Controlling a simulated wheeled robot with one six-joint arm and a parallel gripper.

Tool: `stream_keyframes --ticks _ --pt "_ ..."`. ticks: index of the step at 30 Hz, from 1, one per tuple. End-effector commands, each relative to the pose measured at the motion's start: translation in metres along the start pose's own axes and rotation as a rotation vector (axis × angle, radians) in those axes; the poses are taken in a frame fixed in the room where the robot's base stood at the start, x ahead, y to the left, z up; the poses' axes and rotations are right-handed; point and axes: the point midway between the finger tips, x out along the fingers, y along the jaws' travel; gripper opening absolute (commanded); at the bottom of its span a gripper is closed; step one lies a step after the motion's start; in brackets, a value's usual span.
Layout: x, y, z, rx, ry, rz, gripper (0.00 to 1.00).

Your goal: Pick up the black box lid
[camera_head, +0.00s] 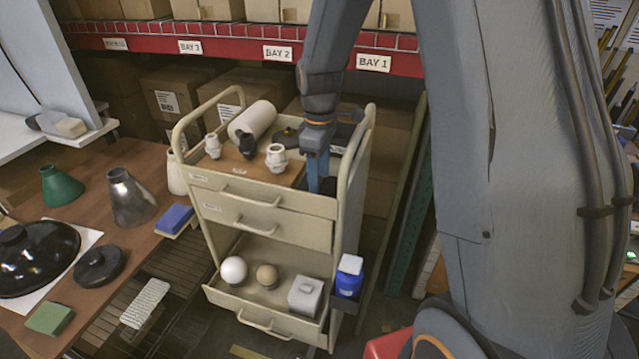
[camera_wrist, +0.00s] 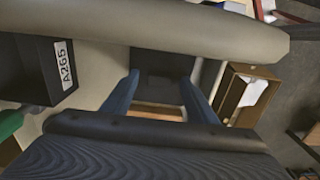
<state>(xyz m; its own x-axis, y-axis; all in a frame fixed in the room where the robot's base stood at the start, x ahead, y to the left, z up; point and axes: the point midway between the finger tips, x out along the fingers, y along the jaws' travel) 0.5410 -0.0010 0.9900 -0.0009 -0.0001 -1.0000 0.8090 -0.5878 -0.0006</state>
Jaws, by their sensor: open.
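My gripper (camera_head: 319,174) is over the right end of the cart top, pointing down. In the wrist view its two blue fingers (camera_wrist: 160,88) are apart, with a dark flat surface (camera_wrist: 163,62) showing between and beyond them. I cannot tell whether that surface is the black box lid or whether the fingers touch it. A black box (camera_wrist: 38,72) labelled A265 stands left of the fingers in the wrist view. In the head view a dark box shape (camera_head: 345,133) is partly hidden behind my gripper; its lid cannot be made out clearly.
The beige cart (camera_head: 265,222) has a raised side rail (camera_wrist: 150,28) close to my fingers. A workbench (camera_head: 150,180) is on the left.

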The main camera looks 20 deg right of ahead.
Motion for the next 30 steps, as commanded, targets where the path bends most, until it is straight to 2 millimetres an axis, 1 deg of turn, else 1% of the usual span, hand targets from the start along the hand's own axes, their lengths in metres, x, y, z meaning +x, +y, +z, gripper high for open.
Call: stream_keyframes --ticks 7,11,12,15,23,26,29,30 --pt "0.001 0.0 0.0 0.0 0.001 0.001 0.53" --pt "0.001 0.0 0.0 0.0 0.001 0.001 0.31" --pt "0.001 0.0 0.0 0.0 0.001 0.001 0.24" --pt "0.001 0.0 0.0 0.0 0.001 0.001 0.09" --pt "0.0 0.001 0.0 0.0 0.001 0.001 0.09" --pt "-0.007 0.001 -0.001 0.0 0.002 0.002 0.09" --pt "-0.021 0.002 -0.001 0.0 0.003 0.004 0.09" --pt "-0.029 0.002 -0.001 0.0 0.004 0.006 0.09"
